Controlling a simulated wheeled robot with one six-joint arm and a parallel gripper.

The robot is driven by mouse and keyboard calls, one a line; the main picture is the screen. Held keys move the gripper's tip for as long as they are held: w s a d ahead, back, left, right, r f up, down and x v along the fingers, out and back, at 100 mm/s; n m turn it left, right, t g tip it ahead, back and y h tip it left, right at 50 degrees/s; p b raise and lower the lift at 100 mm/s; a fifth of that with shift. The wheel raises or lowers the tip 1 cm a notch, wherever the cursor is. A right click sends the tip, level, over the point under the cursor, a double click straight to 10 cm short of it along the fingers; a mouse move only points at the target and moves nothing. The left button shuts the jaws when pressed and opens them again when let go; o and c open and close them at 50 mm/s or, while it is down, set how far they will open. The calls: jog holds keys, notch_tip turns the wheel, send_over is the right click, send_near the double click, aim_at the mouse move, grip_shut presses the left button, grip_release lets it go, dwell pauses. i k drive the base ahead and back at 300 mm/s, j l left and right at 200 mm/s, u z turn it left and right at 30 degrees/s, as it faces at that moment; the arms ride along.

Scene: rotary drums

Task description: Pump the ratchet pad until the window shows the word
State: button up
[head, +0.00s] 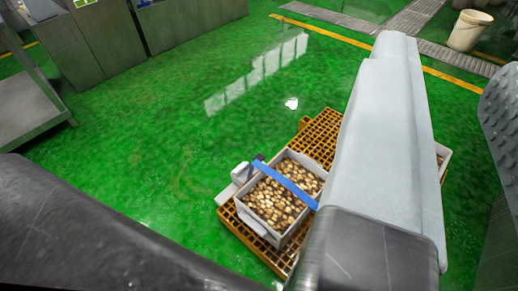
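I cannot make out a ratchet pad or a window with a word in the head view. A blue strap (285,184) runs across a pale crate (277,239) filled with small brown and cream pieces. At the strap's left end are a small dark part (258,159) and a small white block (240,173); what they are is too small to tell. My gripper's fingers do not show. Large grey and dark shapes, which look like my arm, cover the right middle and hide part of the crate and what is behind.
The crate stands on an orange slatted pallet (318,137). The green floor (180,150) is open to the left. Grey metal cabinets (190,22) stand at the back, a metal table (30,95) at left. A cream bucket (468,31) stands at back right beside floor grating (420,16).

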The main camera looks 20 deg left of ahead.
aim_at(260, 156)
jog(key=u, duration=0.65)
jog(key=j+z, duration=0.15)
jog(key=z, duration=0.35)
jog(key=j+z, duration=0.25)
jog(key=j, duration=0.35)
jog(key=k+j+z, duration=0.1)
jog(key=j+z, duration=0.15)
jog(key=j, duration=0.3)
jog(key=k+j+z, duration=0.25)
jog(key=j, duration=0.35)
jog(key=k+j, duration=0.1)
jog(key=j, duration=0.75)
jog(key=k+j, duration=0.15)
jog(key=j, duration=0.25)
jog(key=k+j, duration=0.1)
jog(key=j, duration=0.3)
